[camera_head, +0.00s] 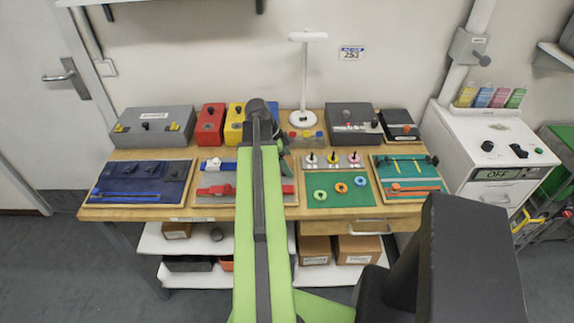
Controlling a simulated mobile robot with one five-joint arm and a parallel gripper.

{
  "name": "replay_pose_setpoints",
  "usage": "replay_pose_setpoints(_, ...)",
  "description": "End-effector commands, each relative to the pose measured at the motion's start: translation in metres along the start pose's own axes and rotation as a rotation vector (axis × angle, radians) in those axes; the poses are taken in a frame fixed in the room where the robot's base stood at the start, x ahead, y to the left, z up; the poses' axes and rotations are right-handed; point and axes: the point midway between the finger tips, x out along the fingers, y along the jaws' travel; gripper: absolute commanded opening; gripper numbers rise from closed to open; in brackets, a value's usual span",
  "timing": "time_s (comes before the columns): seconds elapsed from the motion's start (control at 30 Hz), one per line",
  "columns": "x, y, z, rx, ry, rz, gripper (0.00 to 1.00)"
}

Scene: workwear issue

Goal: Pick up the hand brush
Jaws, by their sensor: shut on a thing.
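My green and black arm (262,215) reaches forward over the middle of the workbench (165,212). Its far end, near the back of the bench, hides my gripper, so I cannot see the jaws or what is between them. A dark piece shows just right of the arm's end; I cannot tell whether it is part of my gripper or a held thing. I cannot make out a hand brush for certain. A grey mat (205,198) with red things on it is partly hidden behind the arm.
A blue mat (140,170), a green mat with rings (338,198) and a teal mat (408,170) lie along the bench front. Boxes, including a grey one (153,126), and a white stand (304,75) are behind. A white cabinet (490,145) stands at right.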

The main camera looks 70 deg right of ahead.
Motion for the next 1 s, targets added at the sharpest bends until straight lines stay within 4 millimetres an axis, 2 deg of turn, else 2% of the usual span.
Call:
replay_pose_setpoints(0.17, -0.016, 0.000, -0.007, 0.000, 0.000, 0.000, 0.30)
replay_pose_setpoints(0.37, -0.047, 0.000, -0.020, 0.000, 0.000, 0.000, 0.30)
replay_pose_setpoints(0.73, -0.061, 0.041, -0.107, 0.004, 0.000, 0.002, 0.30)
replay_pose_setpoints(0.9, -0.063, 0.050, -0.131, 0.001, 0.000, 0.000, 0.30)
replay_pose_setpoints(1.0, -0.062, 0.052, -0.137, 0.001, 0.000, 0.000, 0.30)
